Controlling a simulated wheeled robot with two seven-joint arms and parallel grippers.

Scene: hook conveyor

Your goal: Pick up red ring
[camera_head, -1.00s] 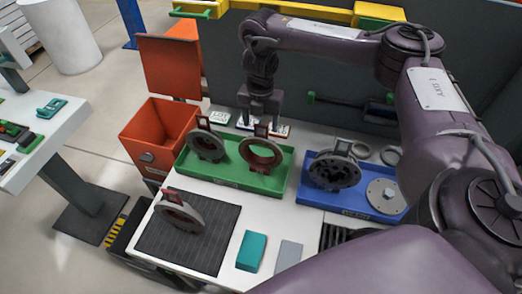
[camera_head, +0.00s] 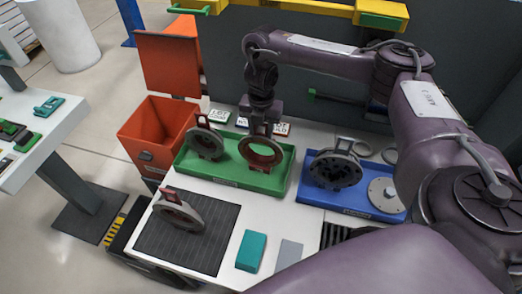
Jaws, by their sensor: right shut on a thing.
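The red ring (camera_head: 243,150) is a dark ring with a reddish inner face. It stands upright in the right part of the green tray (camera_head: 224,179). My right gripper (camera_head: 260,130) comes down from above and is shut on the top of this ring, hiding its upper tab. The ring still appears to rest in the tray. My left gripper is not in view.
Another ring (camera_head: 207,151) stands left in the green tray, and a third (camera_head: 178,218) lies tilted on the black mat (camera_head: 190,250). An orange bin (camera_head: 150,140) stands left. A teal block (camera_head: 251,252) is in front.

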